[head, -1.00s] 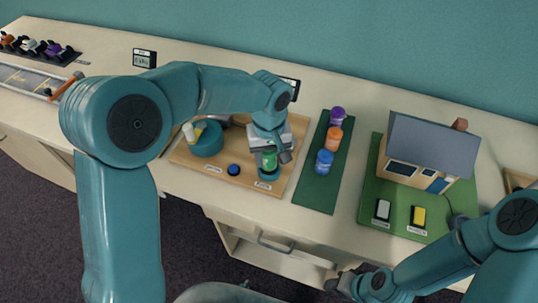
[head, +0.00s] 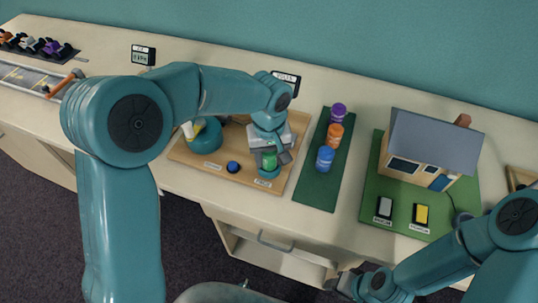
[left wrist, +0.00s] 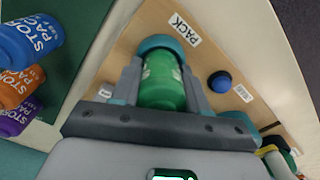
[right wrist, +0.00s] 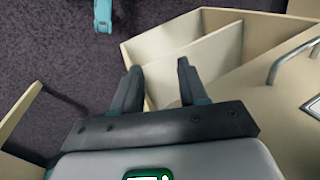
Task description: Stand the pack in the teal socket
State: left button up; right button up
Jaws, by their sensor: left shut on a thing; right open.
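The green pack (head: 269,160) is upright between the fingers of my left gripper (head: 270,156). In the left wrist view the green pack (left wrist: 162,82) is held by its sides. The gripper (left wrist: 165,90) is shut on it. The pack's far end meets the teal socket (left wrist: 160,43), whose ring shows around that end. The socket (head: 267,173) is on the wooden board beside the PACK label (left wrist: 185,28). I cannot tell how deep the pack sits. My right gripper (right wrist: 157,85) is open and empty, in front of the bench.
The wooden board (head: 215,172) also bears a blue button (head: 233,167) and a round teal part (head: 207,135). Purple (head: 338,112), orange (head: 334,135) and blue (head: 325,158) packs stand on a green mat (head: 316,190). A model house (head: 425,150) stands further right.

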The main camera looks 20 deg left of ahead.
pick_arm(q)
jog(key=shift+r, duration=0.1)
jog(key=shift+r+p, duration=0.6)
jog(key=shift+r, duration=0.15)
jog(key=shift+f+b, duration=0.8)
jog(key=shift+f, duration=0.05)
dwell(0.7)
jog(key=o, duration=0.8)
notch_tip(320, 180, up, 11)
jog(key=p, duration=0.8)
jog(key=shift+r, duration=0.1)
